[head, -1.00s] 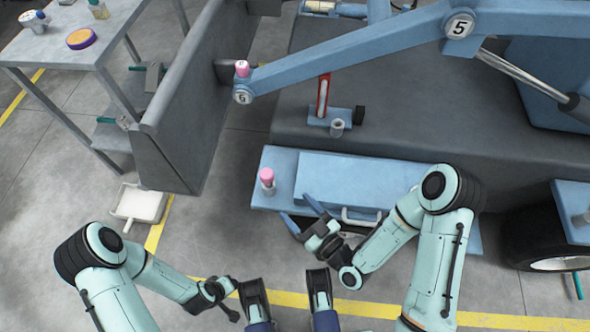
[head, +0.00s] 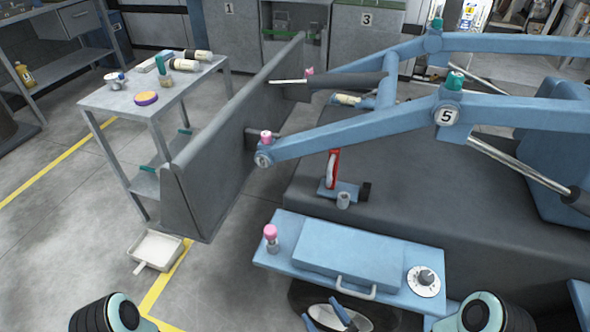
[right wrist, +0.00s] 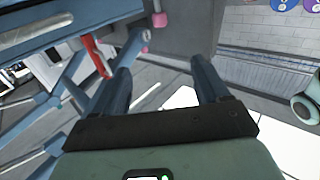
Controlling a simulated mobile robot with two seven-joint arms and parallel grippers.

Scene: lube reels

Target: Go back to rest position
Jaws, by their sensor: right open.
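My right gripper (head: 321,311) is at the bottom of the head view, in front of the blue step box (head: 350,255). In the right wrist view its two blue fingers (right wrist: 160,68) stand apart with nothing between them. My left gripper is out of view; only a joint of the left arm shows at the lower left of the head view. A pink-capped fitting (head: 270,238) stands upright on the left end of the step box, apart from my gripper.
The blue loader arm (head: 350,135) crosses the right side, with a pink cap (head: 266,137) at its end and a teal cap (head: 454,82) above joint 5. A grey cart (head: 150,98) holds several bottles.

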